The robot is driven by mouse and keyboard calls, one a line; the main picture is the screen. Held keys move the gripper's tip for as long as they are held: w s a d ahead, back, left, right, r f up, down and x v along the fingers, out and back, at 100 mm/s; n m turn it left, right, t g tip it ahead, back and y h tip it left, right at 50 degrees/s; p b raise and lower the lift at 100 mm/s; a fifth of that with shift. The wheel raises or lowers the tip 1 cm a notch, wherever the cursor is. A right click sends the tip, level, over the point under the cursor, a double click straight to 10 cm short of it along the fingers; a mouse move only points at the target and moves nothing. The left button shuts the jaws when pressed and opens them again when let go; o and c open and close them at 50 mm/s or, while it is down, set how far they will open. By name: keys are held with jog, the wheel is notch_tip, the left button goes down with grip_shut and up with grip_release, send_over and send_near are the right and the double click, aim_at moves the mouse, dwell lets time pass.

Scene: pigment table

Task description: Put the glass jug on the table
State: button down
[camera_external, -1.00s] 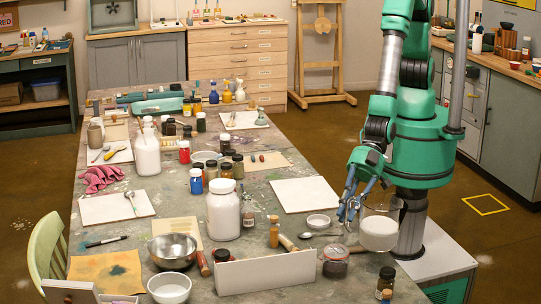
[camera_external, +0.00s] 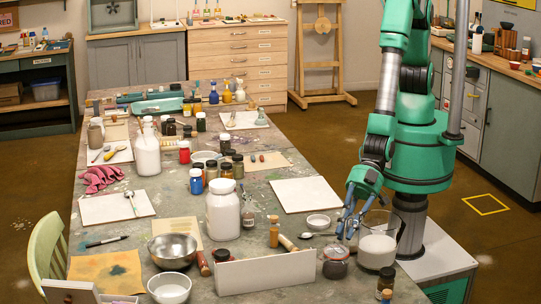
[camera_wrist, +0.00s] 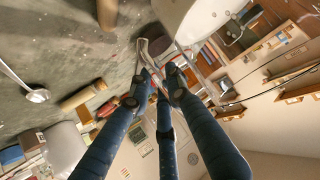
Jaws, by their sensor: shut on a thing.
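The glass jug (camera_external: 377,249) is clear with white contents in its lower part. It is near the right edge of the paint-spattered table (camera_external: 255,175), at the front right. My gripper (camera_external: 349,227) is at the jug's left side and shut on its handle. In the wrist view, my blue fingers (camera_wrist: 160,82) close around the glass handle, and part of the jug (camera_wrist: 185,20) shows at the top. The jug looks nearly upright. I cannot tell whether its base touches the table.
A spoon (camera_external: 318,235) and a small white dish (camera_external: 318,222) lie to the left. A white panel (camera_external: 265,272) stands at the front. A white board (camera_external: 305,194) lies behind.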

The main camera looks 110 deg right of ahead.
jog(key=shift+w+a+f, duration=0.1)
jog(key=shift+f, duration=0.25)
jog(key=shift+f+b, duration=0.6)
jog(key=shift+f, duration=0.05)
dwell(0.7)
jog(key=c, duration=1.6)
grip_release()
jog(key=shift+o, duration=0.3)
jog(key=shift+f, duration=0.2)
jog(key=v, duration=1.2)
jog(key=shift+r, duration=0.15)
